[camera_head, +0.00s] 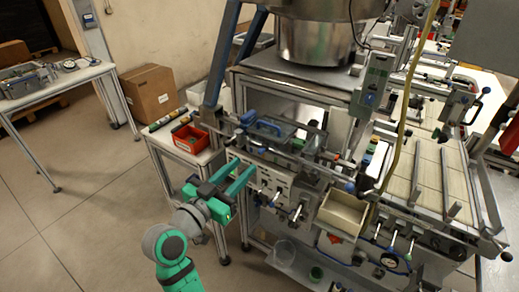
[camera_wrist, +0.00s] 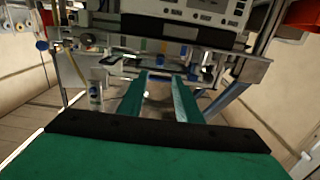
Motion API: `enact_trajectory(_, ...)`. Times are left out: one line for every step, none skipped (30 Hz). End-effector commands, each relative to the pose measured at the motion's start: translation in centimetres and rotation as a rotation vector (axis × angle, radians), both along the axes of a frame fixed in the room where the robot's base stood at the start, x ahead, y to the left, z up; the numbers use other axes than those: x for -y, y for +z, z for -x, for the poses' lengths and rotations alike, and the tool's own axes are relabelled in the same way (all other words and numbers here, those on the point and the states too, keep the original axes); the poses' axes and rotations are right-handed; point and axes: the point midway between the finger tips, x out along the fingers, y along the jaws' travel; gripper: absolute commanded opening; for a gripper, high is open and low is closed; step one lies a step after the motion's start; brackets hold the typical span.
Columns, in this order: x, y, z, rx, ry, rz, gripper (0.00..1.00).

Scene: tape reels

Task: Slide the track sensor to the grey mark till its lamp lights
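My gripper (camera_head: 243,168) has two green fingers and is in front of the machine's front panel, below its rail. The fingers are apart with nothing seen between them; the wrist view also shows the gap between the fingertips (camera_wrist: 162,77). A metal rail (camera_head: 310,157) with several small blue, black and orange fittings runs along the machine's front edge. I cannot tell which fitting is the track sensor. The grey mark and a lit lamp cannot be made out.
A red bin (camera_head: 190,138) stands on a small side table left of the machine. Knobs and levers (camera_head: 297,212) stick out of the front panel near my gripper. A cream open box (camera_head: 342,214) is at right. The floor (camera_head: 95,205) at left is clear.

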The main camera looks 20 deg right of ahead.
Motion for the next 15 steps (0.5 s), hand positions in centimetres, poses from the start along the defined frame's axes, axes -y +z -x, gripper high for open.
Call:
enact_trajectory(0.5, 0.0, -0.3, -0.001, -0.003, 0.001, 0.31)
enact_trajectory(0.8, 0.0, -0.5, -0.001, -0.003, 0.001, 0.31)
enact_trajectory(1.2, -0.1, -0.8, -0.002, -0.003, 0.000, 0.31)
enact_trajectory(1.5, -0.1, -1.1, -0.003, -0.003, 0.000, 0.31)
enact_trajectory(1.9, -0.1, -1.3, -0.002, -0.002, 0.000, 0.31)
enact_trajectory(2.3, -0.1, -1.8, -0.002, 0.000, 0.000, 0.31)
enact_trajectory(2.7, -0.1, -2.2, -0.002, 0.001, 0.000, 0.31)
enact_trajectory(3.1, 0.0, -2.6, -0.002, 0.001, 0.000, 0.31)
enact_trajectory(3.6, 0.0, -3.0, -0.002, 0.003, 0.001, 0.31)
enact_trajectory(4.0, -0.1, -3.4, -0.002, 0.004, 0.000, 0.31)
enact_trajectory(4.4, -0.1, -3.7, -0.003, 0.003, 0.001, 0.31)
enact_trajectory(4.9, -0.1, -4.1, -0.002, 0.004, 0.000, 0.31)
enact_trajectory(5.3, 0.0, -4.4, -0.002, 0.005, 0.001, 0.31)
enact_trajectory(5.6, -0.1, -4.7, -0.002, 0.005, 0.000, 0.31)
enact_trajectory(6.1, -0.1, -5.0, -0.002, 0.005, 0.000, 0.31)
